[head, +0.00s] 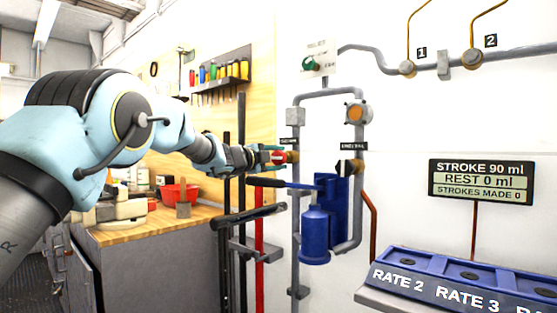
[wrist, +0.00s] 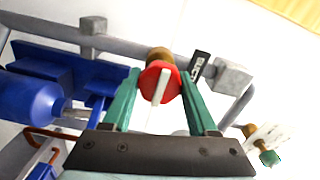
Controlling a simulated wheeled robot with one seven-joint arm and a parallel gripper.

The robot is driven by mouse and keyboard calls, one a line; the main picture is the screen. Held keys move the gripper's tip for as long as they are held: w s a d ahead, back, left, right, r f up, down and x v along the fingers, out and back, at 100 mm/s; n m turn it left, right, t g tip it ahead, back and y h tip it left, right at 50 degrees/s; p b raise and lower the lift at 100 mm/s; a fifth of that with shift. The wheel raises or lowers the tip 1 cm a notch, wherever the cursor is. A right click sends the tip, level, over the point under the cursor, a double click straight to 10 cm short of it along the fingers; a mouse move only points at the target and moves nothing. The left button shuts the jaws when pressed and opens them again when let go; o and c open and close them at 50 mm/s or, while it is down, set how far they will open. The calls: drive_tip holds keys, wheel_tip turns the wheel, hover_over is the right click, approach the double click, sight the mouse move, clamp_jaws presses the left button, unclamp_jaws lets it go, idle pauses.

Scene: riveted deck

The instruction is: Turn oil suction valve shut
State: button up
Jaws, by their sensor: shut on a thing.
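A red valve knob (head: 280,157) with a brass stem sits on the grey pipe, below a small black label (head: 292,140) that I cannot read clearly. In the wrist view the red knob (wrist: 173,82) shows a white bar across its face, roughly upright in the picture and slightly tilted. My gripper (head: 271,156) has its green fingers on either side of this knob, closed on its rim. In the wrist view the fingertips of my gripper (wrist: 160,76) sit left and right of it.
A black-handled valve (head: 349,167) with another label is to the right. A blue hand pump (head: 315,232) with a lever (head: 280,184) hangs just below my gripper. A green knob (head: 309,63) is above. A blue rate rack (head: 460,280) stands at lower right.

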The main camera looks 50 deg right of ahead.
drive_tip(key=o, duration=1.4)
drive_tip(key=shift+a, duration=0.1)
drive_tip(key=a, duration=0.3)
drive_tip(key=a+b, duration=0.1)
drive_tip(key=a, duration=0.3)
drive_tip(key=a+b, duration=0.1)
drive_tip(key=a, duration=0.2)
drive_tip(key=shift+w+a, duration=0.25)
drive_tip(key=shift+a, duration=0.05)
